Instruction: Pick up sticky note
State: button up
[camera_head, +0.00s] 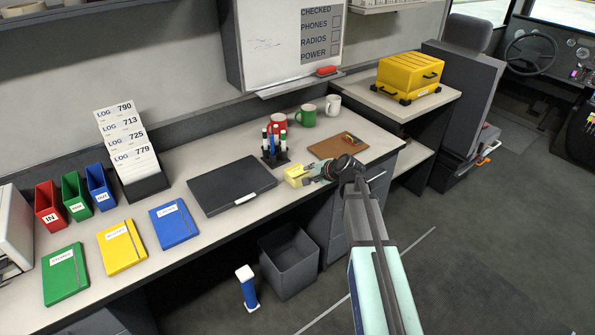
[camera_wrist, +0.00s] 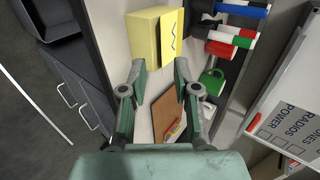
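The sticky note (camera_head: 293,172) is a yellow block-shaped pad near the front edge of the desk, right of the dark laptop. In the wrist view the pad (camera_wrist: 145,40) lies just ahead of the fingertips, with a blue scribble on its pale top face. My gripper (camera_wrist: 160,67) is open, with a clear gap between its two green-grey fingers. In the head view my gripper (camera_head: 315,171) is low over the desk at the pad's right side. Its near finger partly overlaps the pad there. I cannot tell whether they touch.
A marker holder (camera_head: 275,152) stands behind the pad, with mugs (camera_head: 306,115) further back. A brown board (camera_head: 337,146) lies to the right and the closed laptop (camera_head: 231,184) to the left. A grey bin (camera_head: 290,262) stands on the floor below the desk edge.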

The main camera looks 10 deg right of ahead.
aim_at(301, 173)
jog(key=p+x, duration=0.1)
jog(key=x, duration=0.2)
jog(key=shift+w, duration=0.45)
jog(key=shift+w+a+f, duration=0.1)
jog(key=shift+f, duration=0.15)
grip_shut()
